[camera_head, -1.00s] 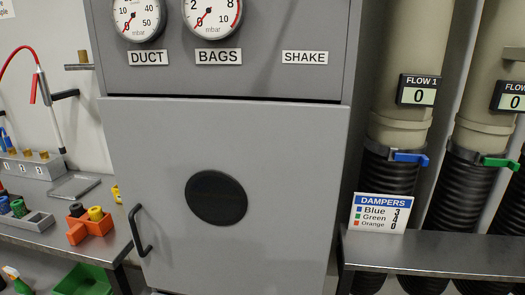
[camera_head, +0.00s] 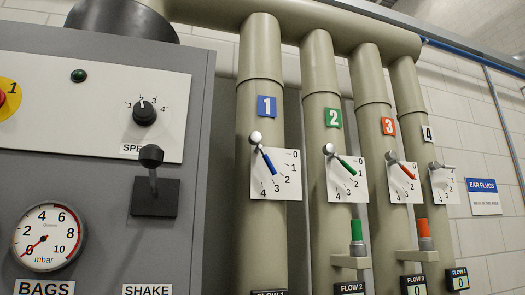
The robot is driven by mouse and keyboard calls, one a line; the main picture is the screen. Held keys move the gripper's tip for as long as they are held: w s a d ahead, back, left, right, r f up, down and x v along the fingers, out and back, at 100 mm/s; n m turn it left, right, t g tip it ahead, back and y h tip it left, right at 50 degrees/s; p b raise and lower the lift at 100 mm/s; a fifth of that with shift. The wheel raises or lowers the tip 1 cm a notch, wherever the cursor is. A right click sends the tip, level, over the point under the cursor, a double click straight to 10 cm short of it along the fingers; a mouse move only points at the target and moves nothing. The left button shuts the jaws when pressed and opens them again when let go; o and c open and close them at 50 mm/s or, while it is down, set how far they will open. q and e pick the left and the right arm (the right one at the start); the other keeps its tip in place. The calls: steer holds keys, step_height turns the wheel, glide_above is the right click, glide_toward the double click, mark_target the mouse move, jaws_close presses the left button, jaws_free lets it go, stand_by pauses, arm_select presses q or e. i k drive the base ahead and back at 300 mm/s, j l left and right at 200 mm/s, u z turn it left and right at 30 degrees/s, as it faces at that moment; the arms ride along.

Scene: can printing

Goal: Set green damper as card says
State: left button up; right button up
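The green damper's lever (camera_head: 346,165) is on the second pipe, below the green sign 2 (camera_head: 333,118). It slants down to the right from its pale pivot knob across a white scale plate (camera_head: 337,191) marked 0 to 4. Its tip lies near the low-to-middle numbers; I cannot tell the exact mark. The DAMPERS card is out of view now; in the earlier frame it reads Blue 3, Green 4, Orange 0. Neither of my grippers is in view.
The blue lever (camera_head: 267,160) on pipe 1 and the orange lever (camera_head: 407,172) on pipe 3 flank it. A green-topped fitting (camera_head: 356,231) and an orange-topped one (camera_head: 424,228) sit below. The grey cabinet (camera_head: 110,215) with gauge and SHAKE handle stands left.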

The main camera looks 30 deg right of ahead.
mark_target(328, 149)
steer(key=z, duration=1.45)
